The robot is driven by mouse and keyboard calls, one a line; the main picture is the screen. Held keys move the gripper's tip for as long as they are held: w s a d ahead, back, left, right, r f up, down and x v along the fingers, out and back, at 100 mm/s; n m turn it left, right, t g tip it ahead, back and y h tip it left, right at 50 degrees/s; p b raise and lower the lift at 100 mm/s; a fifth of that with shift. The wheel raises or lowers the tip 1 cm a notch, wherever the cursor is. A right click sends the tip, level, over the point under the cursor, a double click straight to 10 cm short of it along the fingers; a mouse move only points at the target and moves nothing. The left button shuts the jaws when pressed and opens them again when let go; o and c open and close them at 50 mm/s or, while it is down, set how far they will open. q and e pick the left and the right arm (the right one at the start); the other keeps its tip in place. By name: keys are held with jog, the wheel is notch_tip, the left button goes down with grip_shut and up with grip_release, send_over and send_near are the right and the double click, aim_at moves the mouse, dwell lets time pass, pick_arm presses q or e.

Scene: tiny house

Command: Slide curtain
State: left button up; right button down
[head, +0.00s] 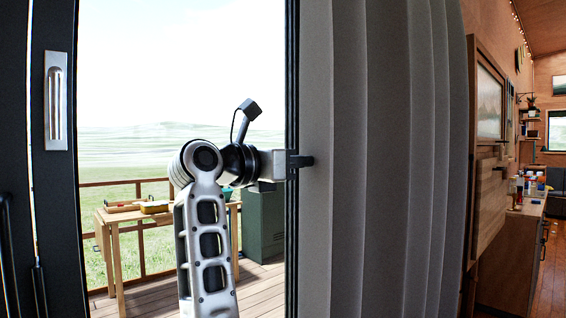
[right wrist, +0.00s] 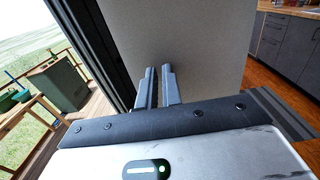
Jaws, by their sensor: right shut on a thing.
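The curtain (head: 385,220) is a tall grey-white cloth hanging in vertical folds, right of the glass door opening. My right gripper (head: 302,161) is at the curtain's left edge, at about mid-height of the picture, and is shut on that edge. In the right wrist view the two dark fingers (right wrist: 158,85) stand close together against the pale curtain (right wrist: 205,50). The exact pinch of cloth between the fingertips is hard to make out. My left gripper is not in view.
A dark door frame (head: 292,60) runs upright beside the curtain. A door with a metal handle plate (head: 56,100) is at the left. Outside are a deck, a wooden table (head: 115,215) and a green cabinet (head: 262,225). A wooden counter (head: 515,240) stands right of the curtain.

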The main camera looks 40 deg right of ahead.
jog(key=c, duration=1.6)
grip_release()
jog(key=shift+o, duration=0.2)
jog(key=a+b, duration=0.1)
jog(key=a, duration=1.5)
